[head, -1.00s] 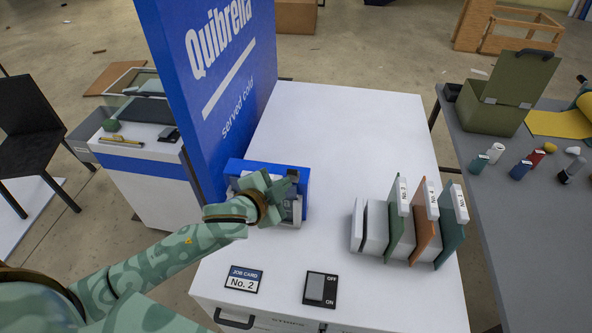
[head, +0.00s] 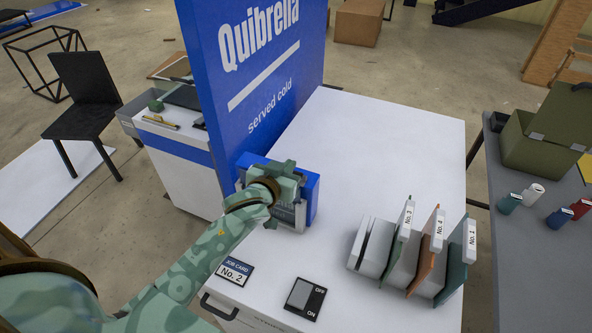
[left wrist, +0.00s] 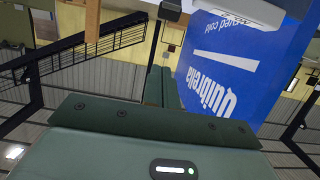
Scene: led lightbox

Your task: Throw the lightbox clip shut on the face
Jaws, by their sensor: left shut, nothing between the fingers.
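The blue panel (head: 265,75) reading "Quibrella served cold" stands upright at the left edge of the white counter. A small blue housing (head: 311,197) with a grey front part (head: 285,217) sits at its foot. My left gripper (head: 287,180) is over the front of this housing and hides much of it, so I cannot make out the clip or its position. In the left wrist view the dark green fingers (left wrist: 163,88) are together and empty, with the blue panel (left wrist: 225,75) beyond them. My right gripper is not in view.
The white counter (head: 385,130) is clear behind the housing. A rack (head: 372,247) holds several numbered cards at right. A job card No. 2 (head: 234,271) and an ON/OFF switch (head: 304,298) lie in front. A grey table (head: 520,270) stands at far right.

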